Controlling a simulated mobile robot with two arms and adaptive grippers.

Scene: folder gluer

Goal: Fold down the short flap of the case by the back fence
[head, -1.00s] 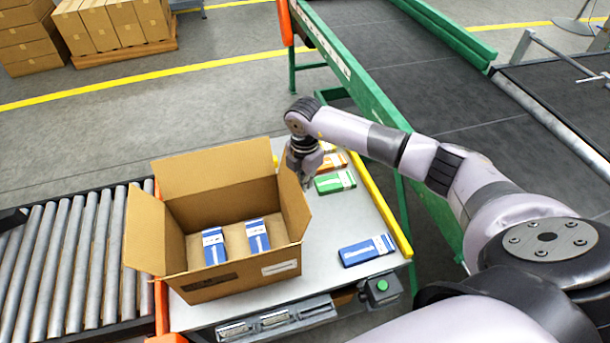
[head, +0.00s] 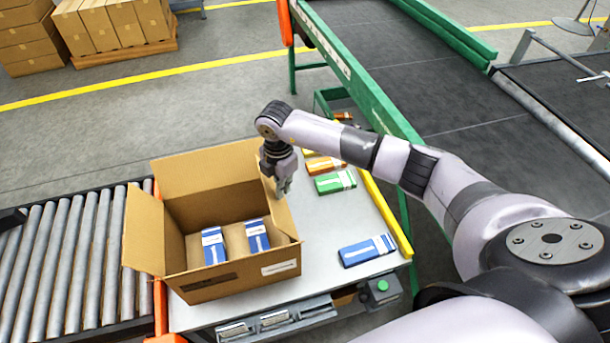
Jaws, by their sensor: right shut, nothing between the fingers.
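The open brown case (head: 235,280) stands on the grey table with two blue-and-white boxes (head: 213,246) (head: 257,236) inside. Its right short flap (head: 276,212) leans inward over the right side of the opening. Its left short flap (head: 144,230) stands tilted outward, and the far long flap (head: 208,168) stands up. My right gripper (head: 283,190) is shut and empty, pointing down at the outer side of the right flap. It appears to touch that flap, though exact contact is hard to tell. My left gripper is out of view.
A blue box (head: 367,251), a green box (head: 335,182) and an orange box (head: 325,164) lie on the table right of the case. A yellow rail (head: 386,217) edges the table's right side. A roller conveyor (head: 62,255) is at left.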

